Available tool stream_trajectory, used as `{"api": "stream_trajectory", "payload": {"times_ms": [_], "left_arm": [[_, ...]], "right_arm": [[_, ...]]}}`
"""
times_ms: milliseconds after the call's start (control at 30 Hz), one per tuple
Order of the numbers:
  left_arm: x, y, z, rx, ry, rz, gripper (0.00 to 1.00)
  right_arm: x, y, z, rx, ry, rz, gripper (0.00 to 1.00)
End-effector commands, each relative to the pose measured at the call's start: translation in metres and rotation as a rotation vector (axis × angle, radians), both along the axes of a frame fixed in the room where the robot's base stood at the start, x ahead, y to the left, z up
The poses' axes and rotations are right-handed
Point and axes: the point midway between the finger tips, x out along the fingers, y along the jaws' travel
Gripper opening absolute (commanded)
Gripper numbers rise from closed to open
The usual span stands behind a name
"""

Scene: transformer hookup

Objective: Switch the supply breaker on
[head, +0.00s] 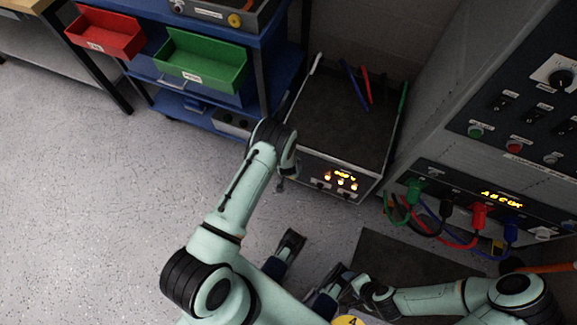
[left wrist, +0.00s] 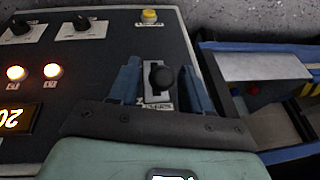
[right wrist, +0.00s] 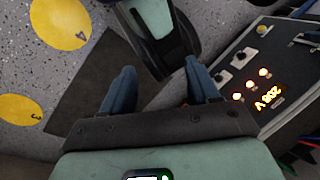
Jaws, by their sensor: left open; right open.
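The supply breaker (left wrist: 162,77) is a lever with a round black knob on a light labelled plate, on the supply unit's control panel in the left wrist view. My left gripper (left wrist: 163,92) is open, with its blue fingers on either side of the knob. I cannot tell whether they touch it. In the head view, the supply unit (head: 335,125) stands on the floor, and my left wrist hides the breaker. Its display (right wrist: 267,97) reads about 208 V, with lit lamps beside it. My right gripper (right wrist: 161,88) is open and empty above the floor.
A cabinet with green, black, red and blue plugged cables (head: 478,212) stands at right. A blue cart with a red bin (head: 105,35) and a green bin (head: 200,62) stands at back left. A dark mat (head: 405,262) and yellow floor discs (right wrist: 60,22) lie nearby.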

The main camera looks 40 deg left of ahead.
Motion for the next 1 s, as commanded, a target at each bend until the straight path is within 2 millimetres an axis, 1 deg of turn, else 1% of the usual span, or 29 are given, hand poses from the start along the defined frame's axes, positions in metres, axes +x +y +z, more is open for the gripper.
{"api": "stream_trajectory", "payload": {"times_ms": [167, 300, 500, 600, 767, 1000], "left_arm": [[-0.007, -0.005, 0.029, 0.000, -0.002, -0.002, 0.48], [-0.015, -0.012, 0.061, 0.000, -0.004, -0.003, 0.48], [-0.028, -0.020, 0.099, 0.000, -0.005, -0.003, 0.48], [-0.032, -0.022, 0.112, 0.001, -0.005, -0.002, 0.48], [-0.036, -0.024, 0.122, 0.001, -0.004, -0.002, 0.48], [-0.037, -0.024, 0.123, 0.001, -0.003, -0.001, 0.48]], "right_arm": [[-0.014, 0.006, 0.014, 0.017, 0.036, 0.016, 0.60], [-0.026, 0.012, 0.025, 0.033, 0.071, 0.029, 0.60], [-0.030, 0.012, 0.033, 0.035, 0.084, 0.032, 0.60], [-0.031, 0.012, 0.036, 0.036, 0.089, 0.033, 0.60], [-0.032, 0.012, 0.037, 0.036, 0.093, 0.034, 0.60], [-0.033, 0.011, 0.037, 0.036, 0.093, 0.033, 0.60]]}}
